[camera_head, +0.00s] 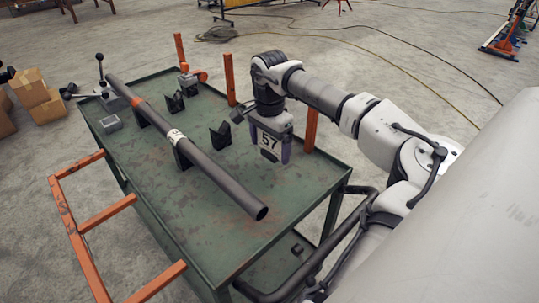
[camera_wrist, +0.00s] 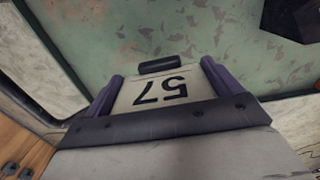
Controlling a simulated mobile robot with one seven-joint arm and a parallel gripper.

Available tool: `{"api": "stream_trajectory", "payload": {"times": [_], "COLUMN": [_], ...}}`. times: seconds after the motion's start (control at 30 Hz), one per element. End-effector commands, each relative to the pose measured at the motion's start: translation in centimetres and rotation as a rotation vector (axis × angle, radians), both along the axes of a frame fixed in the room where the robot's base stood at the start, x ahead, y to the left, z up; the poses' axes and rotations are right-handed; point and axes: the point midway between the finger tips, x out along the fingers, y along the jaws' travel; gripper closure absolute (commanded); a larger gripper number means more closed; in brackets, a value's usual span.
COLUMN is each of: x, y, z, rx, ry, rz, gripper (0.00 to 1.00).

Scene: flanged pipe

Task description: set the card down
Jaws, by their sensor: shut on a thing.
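The card (camera_head: 268,139) is a pale plate with a black 57 on it. It hangs below my wrist, above the right part of the green table (camera_head: 240,220). My gripper (camera_head: 268,158) is shut on it, with one purple finger at each side. In the wrist view the card (camera_wrist: 165,90) lies between the two fingers of my gripper (camera_wrist: 160,85), its number upside down. A small black bar (camera_wrist: 158,65) shows at its far end. Bare green tabletop is beyond it. I cannot tell how large the gap to the table is.
A long dark pipe (camera_head: 205,160) rests on black V-blocks (camera_head: 220,136) left of my gripper. Orange posts (camera_head: 229,78) stand along the table's far and right sides. A small grey box (camera_head: 111,123) is at the far left. The tabletop's near right part is clear.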

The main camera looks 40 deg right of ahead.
Motion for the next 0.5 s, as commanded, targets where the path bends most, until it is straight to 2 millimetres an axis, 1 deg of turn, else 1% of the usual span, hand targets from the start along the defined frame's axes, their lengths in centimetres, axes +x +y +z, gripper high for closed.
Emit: {"api": "stream_trajectory", "payload": {"times": [0.13,0.23,0.3,0.5], "x": [0.0,0.0,0.0,0.0], "y": [0.1,0.0,0.0,0.0], "z": [-2.2,-3.5,-3.8,-3.8], "rx": [0.004,0.001,0.001,0.0], "ry": [0.001,-0.001,-0.001,-0.001], "rz": [0.0,0.001,0.001,0.001], "gripper": [0.32,0.32,0.32,0.32]}}
